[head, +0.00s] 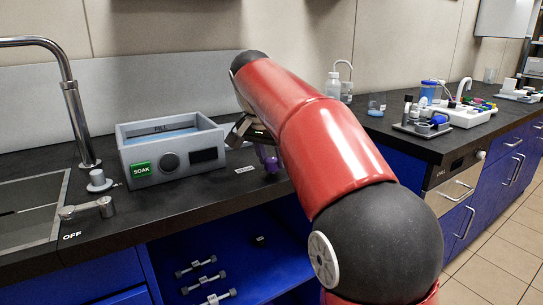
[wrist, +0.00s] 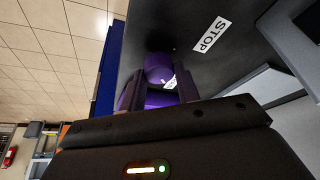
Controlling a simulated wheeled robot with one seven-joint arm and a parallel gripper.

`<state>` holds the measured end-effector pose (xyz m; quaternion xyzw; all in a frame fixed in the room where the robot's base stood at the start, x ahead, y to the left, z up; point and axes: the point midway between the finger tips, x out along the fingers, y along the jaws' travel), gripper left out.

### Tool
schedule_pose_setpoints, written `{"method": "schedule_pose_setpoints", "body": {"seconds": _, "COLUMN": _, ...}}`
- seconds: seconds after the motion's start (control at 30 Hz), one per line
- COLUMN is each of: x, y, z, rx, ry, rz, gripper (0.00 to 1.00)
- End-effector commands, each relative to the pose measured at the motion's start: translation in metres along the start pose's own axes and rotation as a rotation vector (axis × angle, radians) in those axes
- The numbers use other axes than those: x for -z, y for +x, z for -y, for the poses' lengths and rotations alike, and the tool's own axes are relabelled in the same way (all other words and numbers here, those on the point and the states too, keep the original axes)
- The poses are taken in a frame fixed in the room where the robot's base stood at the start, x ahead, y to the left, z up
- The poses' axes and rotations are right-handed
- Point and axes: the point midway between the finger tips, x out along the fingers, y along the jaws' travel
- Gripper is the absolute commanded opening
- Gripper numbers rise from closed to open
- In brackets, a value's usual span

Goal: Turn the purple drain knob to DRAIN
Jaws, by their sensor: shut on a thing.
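The purple drain knob (wrist: 158,72) stands on the dark counter (wrist: 225,75) between my two fingertips in the wrist view. My gripper (wrist: 160,90) is shut on it. A white label reading STOP (wrist: 209,35) lies on the counter beside the knob. A small pale mark shows on the knob near one finger. In the head view, part of the purple knob (head: 271,160) shows under my gripper (head: 256,136), mostly covered by my red arm. A small white label (head: 244,170) lies to its left, too small to read.
A grey box with a green SOAK button (head: 141,170) stands left of the knob. A grey lever (head: 88,208) sits by the sink (head: 28,212), near an OFF label. Bottles and a rack (head: 466,115) stand on the right counter. Blue cabinets lie below.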

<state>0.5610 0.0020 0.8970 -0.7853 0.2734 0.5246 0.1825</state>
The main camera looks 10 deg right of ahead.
Motion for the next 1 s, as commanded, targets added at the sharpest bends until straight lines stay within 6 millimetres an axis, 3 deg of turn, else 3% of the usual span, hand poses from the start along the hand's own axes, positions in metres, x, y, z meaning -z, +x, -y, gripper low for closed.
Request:
{"method": "schedule_pose_setpoints", "body": {"seconds": 0.47, "x": 0.0003, "y": -0.0008, "z": 0.0004, "rx": -0.003, "ry": 0.014, "rz": -0.001, "gripper": 0.09}}
{"method": "schedule_pose_setpoints", "body": {"seconds": 0.5, "x": 0.0003, "y": -0.0008, "z": 0.0004, "rx": -0.003, "ry": 0.014, "rz": -0.001, "gripper": 0.35}}
{"method": "schedule_pose_setpoints", "body": {"seconds": 0.63, "x": 0.0002, "y": -0.0006, "z": 0.0003, "rx": -0.004, "ry": 0.013, "rz": -0.001, "gripper": 0.52}}
{"method": "schedule_pose_setpoints", "body": {"seconds": 1.0, "x": 0.0001, "y": -0.0054, "z": 0.0005, "rx": -0.004, "ry": 0.012, "rz": -0.001, "gripper": 0.54}}
